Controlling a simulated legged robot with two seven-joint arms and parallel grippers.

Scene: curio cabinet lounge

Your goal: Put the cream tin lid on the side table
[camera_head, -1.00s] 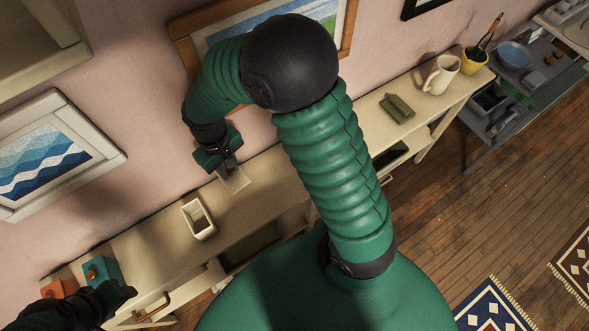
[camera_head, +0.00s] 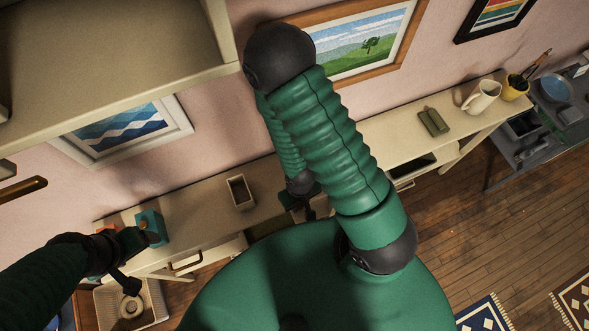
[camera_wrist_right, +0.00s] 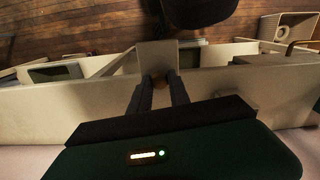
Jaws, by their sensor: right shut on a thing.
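The cream tin lid (camera_wrist_right: 157,56) is a small pale square plate with a brown knob (camera_wrist_right: 160,82). My right gripper (camera_wrist_right: 163,84) is shut on it at the knob, and the wrist view shows it in front of the cream furniture. An open, rectangular cream tin (camera_head: 240,191) stands on the long cream table (camera_head: 203,201), left of the gripper. My left gripper (camera_head: 128,268) is dark at the lower left; its finger opening is unclear. I cannot tell which surface is the side table.
A teal box (camera_head: 151,226) stands at the table's left end. A green case (camera_head: 433,121), a white pitcher (camera_head: 481,96) and a yellow pot (camera_head: 514,88) stand farther right. A grey table (camera_head: 541,137) is at the right. A cream shelf (camera_head: 120,65) overhangs the upper left.

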